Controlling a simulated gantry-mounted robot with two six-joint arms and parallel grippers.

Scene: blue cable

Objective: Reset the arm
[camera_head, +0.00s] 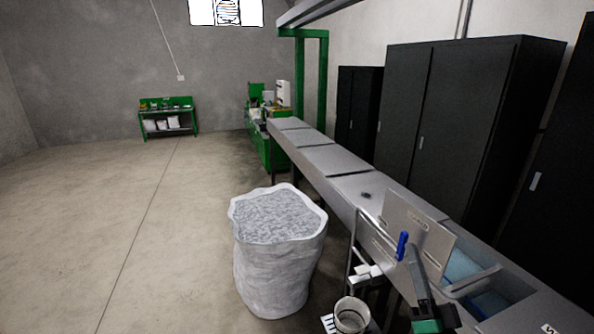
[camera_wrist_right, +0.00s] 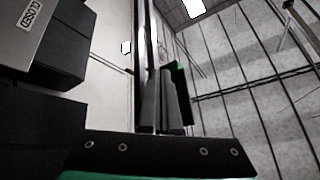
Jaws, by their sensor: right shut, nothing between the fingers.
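My right gripper (camera_head: 413,252) is at the lower right of the head view, dark with a green base, pointing up in front of a raised metal plate. In the right wrist view its dark fingers (camera_wrist_right: 168,88) are together, with nothing between them. A small upright blue piece (camera_head: 402,245) shows just left of the gripper; I cannot tell if it is a cable or a handle. My left gripper is in neither view.
A long grey metal bench (camera_head: 330,158) runs along the right, with a raised plate (camera_head: 430,235) over a bluish compartment (camera_head: 462,268). A large white sack (camera_head: 275,265) stands left of it. Black cabinets (camera_head: 450,110) line the right wall. The floor at the left is clear.

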